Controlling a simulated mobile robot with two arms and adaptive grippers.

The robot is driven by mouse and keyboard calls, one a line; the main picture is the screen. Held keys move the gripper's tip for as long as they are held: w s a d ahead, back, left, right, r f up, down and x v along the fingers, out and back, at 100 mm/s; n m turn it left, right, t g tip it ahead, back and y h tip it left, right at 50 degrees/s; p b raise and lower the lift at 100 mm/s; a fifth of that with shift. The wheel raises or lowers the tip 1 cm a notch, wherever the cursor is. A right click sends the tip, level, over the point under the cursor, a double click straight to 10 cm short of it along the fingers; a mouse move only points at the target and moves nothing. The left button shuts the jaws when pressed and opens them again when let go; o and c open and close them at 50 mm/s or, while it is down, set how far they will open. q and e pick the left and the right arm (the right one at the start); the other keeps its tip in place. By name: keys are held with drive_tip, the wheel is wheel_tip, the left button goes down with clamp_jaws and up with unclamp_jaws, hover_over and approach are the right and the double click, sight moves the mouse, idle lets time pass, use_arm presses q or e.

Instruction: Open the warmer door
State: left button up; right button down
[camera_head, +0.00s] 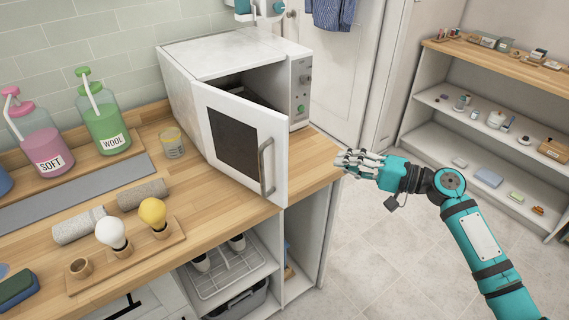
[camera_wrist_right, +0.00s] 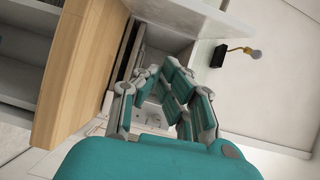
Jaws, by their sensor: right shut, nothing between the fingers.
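The white warmer (camera_head: 225,55) stands on the wooden counter in the head view. Its door (camera_head: 240,140) is partly open and swung out toward the front, with a dark window and a grey bar handle (camera_head: 267,168) on its right side. A dark gap shows the inside behind the door's top edge. My right gripper (camera_head: 345,160) is shut and empty. It is to the right of the door in the picture, near the counter's right end, apart from the handle. The gripper's fingers (camera_wrist_right: 165,95) also show in the right wrist view. My left gripper is not in view.
On the counter (camera_head: 215,185) are a pink SOFT bottle (camera_head: 42,140), a green WOOL bottle (camera_head: 103,120), a glass cup (camera_head: 173,143), rolled towels (camera_head: 80,225) and two bulbs on a wooden stand (camera_head: 125,258). Shelves (camera_head: 490,120) stand at right. The floor between is clear.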

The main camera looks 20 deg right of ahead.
drive_tip(key=w+a+p, duration=0.1)
drive_tip(key=a+p, duration=0.2)
drive_tip(key=a, duration=0.2)
drive_tip(key=w+a+r+p, duration=0.1)
drive_tip(key=w+a+p, duration=0.1)
drive_tip(key=a, duration=0.3)
drive_tip(key=shift+w+a+r+y+p, duration=0.3)
drive_tip(key=shift+a+y+p, duration=0.1)
drive_tip(key=shift+p, duration=0.3)
drive_tip(key=shift+w+f, duration=0.1)
drive_tip(key=shift+f, duration=0.05)
